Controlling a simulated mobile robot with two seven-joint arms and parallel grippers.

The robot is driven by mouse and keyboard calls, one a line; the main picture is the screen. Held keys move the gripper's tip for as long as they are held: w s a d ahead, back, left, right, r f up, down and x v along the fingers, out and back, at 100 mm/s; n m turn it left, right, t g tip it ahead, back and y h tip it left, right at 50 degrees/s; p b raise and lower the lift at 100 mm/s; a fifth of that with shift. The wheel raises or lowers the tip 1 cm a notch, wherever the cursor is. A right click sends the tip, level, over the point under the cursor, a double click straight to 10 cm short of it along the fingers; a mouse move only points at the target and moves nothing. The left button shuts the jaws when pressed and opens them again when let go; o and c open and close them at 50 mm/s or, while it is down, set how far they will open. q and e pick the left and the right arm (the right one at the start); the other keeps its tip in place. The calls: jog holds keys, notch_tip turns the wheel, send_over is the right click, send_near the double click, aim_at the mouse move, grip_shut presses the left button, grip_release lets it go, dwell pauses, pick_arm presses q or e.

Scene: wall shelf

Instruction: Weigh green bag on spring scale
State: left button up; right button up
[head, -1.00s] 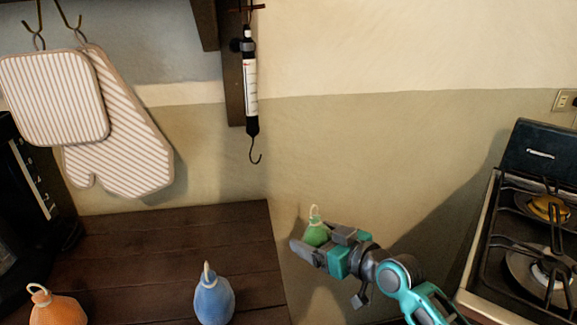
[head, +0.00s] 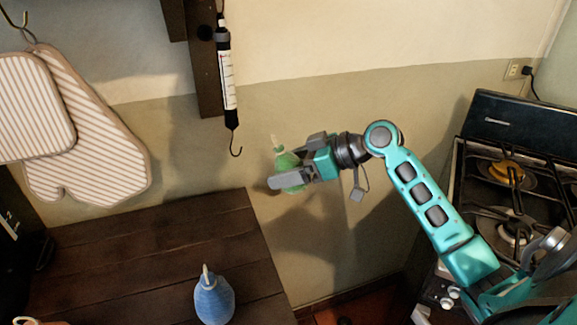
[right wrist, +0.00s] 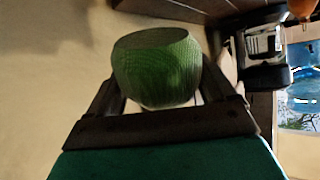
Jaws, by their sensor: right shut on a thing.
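The green bag (head: 287,163) is held in my right gripper (head: 286,175), off the wooden table's right edge, with its pale loop pointing up. In the right wrist view the green bag (right wrist: 157,68) sits between the two fingers. The spring scale (head: 226,78) hangs on the wooden wall post, its black hook (head: 236,147) empty at the bottom. The bag is to the right of and slightly below the hook in the picture, apart from it. My left gripper is not in view.
A blue bag (head: 214,298) stands on the wooden table (head: 150,255). An orange bag is mostly cut off at the lower left. A striped mitt (head: 105,140) and pot holder (head: 30,105) hang at the left. A gas stove (head: 510,190) stands at the right.

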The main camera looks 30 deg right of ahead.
aim_at(278, 168)
jog(key=shift+r, duration=0.15)
jog(key=shift+w+a+p, duration=0.3)
jog(key=shift+a+p, duration=0.1)
jog(key=shift+a, duration=0.65)
jog(key=shift+w+a+p, duration=0.25)
jog(key=shift+a+p, duration=0.1)
jog(key=shift+a, duration=0.7)
jog(key=shift+a, duration=0.15)
jog(key=shift+w+a+p, duration=0.1)
jog(key=shift+a+p, duration=0.2)
jog(key=shift+a, duration=0.1)
jog(key=shift+a, duration=0.15)
jog(key=shift+w+a+f, duration=0.15)
jog(key=shift+a+f, duration=0.05)
jog(key=shift+a, duration=0.15)
